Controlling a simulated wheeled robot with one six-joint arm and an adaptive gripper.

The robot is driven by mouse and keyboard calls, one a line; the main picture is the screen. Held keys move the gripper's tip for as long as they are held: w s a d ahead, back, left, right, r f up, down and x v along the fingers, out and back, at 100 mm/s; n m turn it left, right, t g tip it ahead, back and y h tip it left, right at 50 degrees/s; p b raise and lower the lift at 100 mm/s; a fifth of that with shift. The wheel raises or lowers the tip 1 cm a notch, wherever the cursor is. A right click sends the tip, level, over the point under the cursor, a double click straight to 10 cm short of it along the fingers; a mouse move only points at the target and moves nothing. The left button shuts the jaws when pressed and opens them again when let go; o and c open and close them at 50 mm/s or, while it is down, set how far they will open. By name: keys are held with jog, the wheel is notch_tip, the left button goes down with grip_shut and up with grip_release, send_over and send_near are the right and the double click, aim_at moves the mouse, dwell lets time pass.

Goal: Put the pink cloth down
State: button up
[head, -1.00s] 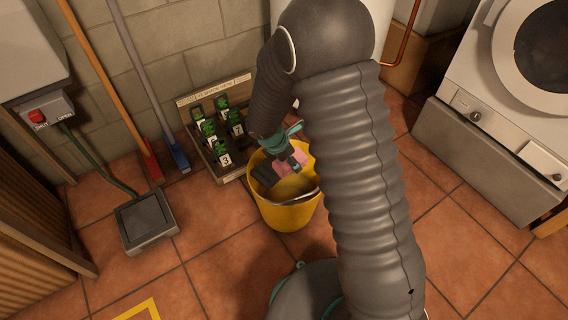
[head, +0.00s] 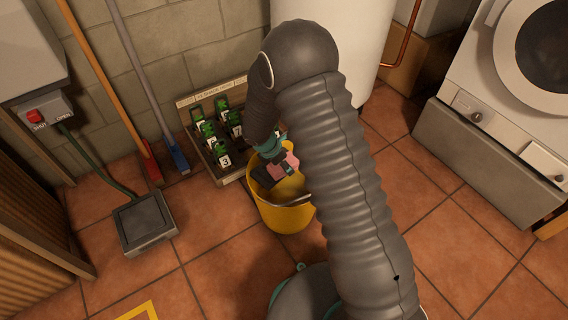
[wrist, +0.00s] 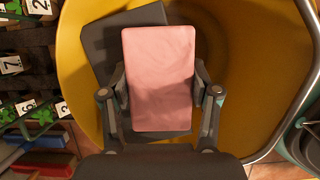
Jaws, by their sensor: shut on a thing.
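The pink cloth (head: 289,161) looks like a flat, folded rectangle. In the wrist view the cloth (wrist: 158,78) sits between the two fingers of my gripper (wrist: 160,95), which is shut on it. My gripper (head: 279,164) also shows in the head view, pointing down at the mouth of the yellow bucket (head: 283,217). The cloth is over or just within the bucket's opening; its exact height is hard to tell. A dark grey flat thing (wrist: 98,40) shows behind the cloth, against the bucket's yellow inside. My arm hides the bucket's right side.
A rack of numbered green-tagged items (head: 217,135) stands behind the bucket at the left. A red broom (head: 152,165) and a blue one (head: 179,157) lean on the wall. A grey pedal box (head: 145,222) lies left. A white washing machine (head: 500,85) stands right.

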jog(key=shift+f, duration=0.15)
jog(key=o, duration=1)
jog(key=p+v, duration=0.2)
jog(key=v, duration=1)
jog(key=s+d+r+m, duration=0.2)
jog(key=d+r+m, duration=0.35)
jog(key=r, duration=0.45)
jog(key=s+d+r+m+y, duration=0.2)
jog(key=s+d+r+m, duration=0.5)
jog(key=r, duration=0.3)
jog(key=s+d+r+m+t, duration=0.1)
jog(key=s+d+r+m, duration=0.1)
jog(key=s+m, duration=0.2)
jog(key=s+d+r+m+t+y, duration=0.1)
jog(key=s+d+r+m, duration=0.2)
jog(key=s, duration=0.4)
jog(key=s+d+r+m+t, duration=0.1)
jog(key=s+d+r+m, duration=0.1)
jog(key=s+m, duration=0.3)
jog(key=shift+s+d+r+y, duration=0.25)
jog(key=shift+d+r+y, duration=0.15)
jog(key=shift+d, duration=0.2)
